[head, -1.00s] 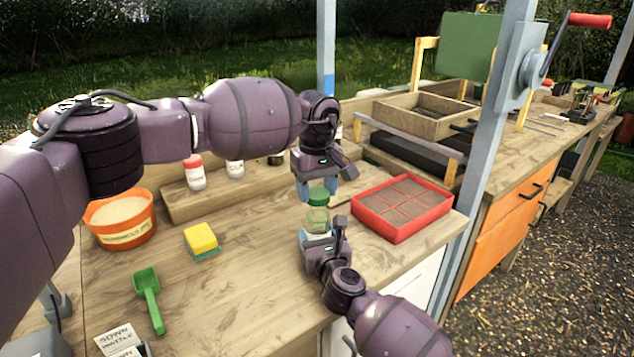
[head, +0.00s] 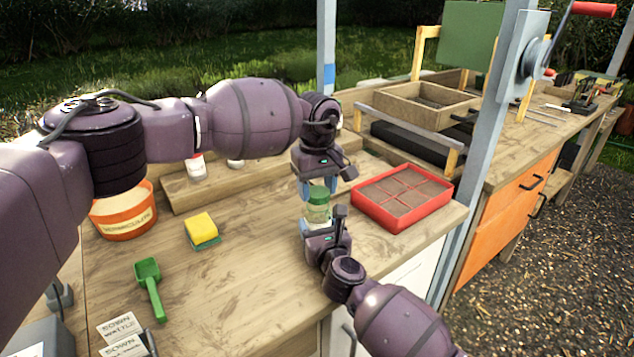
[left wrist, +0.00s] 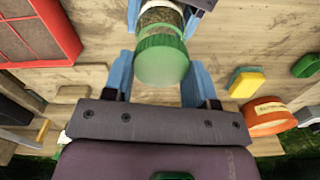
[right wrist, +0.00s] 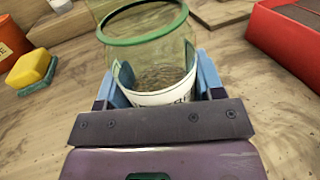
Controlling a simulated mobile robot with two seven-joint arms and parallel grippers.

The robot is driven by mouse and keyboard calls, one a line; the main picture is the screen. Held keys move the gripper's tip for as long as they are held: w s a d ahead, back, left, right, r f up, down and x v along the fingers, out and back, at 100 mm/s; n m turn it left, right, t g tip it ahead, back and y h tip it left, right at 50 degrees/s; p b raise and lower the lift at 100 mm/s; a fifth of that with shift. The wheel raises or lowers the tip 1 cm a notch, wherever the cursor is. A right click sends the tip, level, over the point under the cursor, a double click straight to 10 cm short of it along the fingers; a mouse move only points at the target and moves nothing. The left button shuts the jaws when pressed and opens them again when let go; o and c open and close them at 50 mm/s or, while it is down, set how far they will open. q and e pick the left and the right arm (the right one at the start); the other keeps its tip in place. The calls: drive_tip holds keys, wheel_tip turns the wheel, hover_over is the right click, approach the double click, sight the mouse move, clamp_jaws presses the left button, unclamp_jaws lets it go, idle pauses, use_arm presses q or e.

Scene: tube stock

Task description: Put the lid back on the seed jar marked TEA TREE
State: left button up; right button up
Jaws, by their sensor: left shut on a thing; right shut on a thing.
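The seed jar (head: 318,211) is clear glass with seed low inside and a white label whose wording I cannot read. My right gripper (head: 318,229) is shut around its lower part and holds it upright; the right wrist view shows the jar (right wrist: 150,45) between the fingers, its rim green. The green lid (head: 318,192) is right above the jar, shut in my left gripper (head: 318,183), which points down. In the left wrist view the lid (left wrist: 162,60) is between the blue fingers, in line with the jar (left wrist: 160,16). I cannot tell whether lid and rim touch.
A red seed tray (head: 365,213) is just right of the jar. A yellow and green sponge (head: 202,230), a green scoop (head: 149,285) and an orange vermiculite tub (head: 122,224) are to the left. A wooden step (head: 230,182) stands behind. The bench front centre is clear.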

use_arm(q)
drive_tip(key=shift+f, duration=0.55)
idle(0.7)
use_arm(e)
clamp_jaws()
use_arm(q)
drive_tip(key=m, duration=0.6)
drive_tip(key=shift+d, duration=0.15)
drive_tip(key=m, duration=0.7)
drive_tip(key=shift+d, duration=0.15)
drive_tip(key=o, duration=0.9)
drive_tip(key=shift+c, duration=0.2)
drive_tip(key=shift+r, duration=2.25)
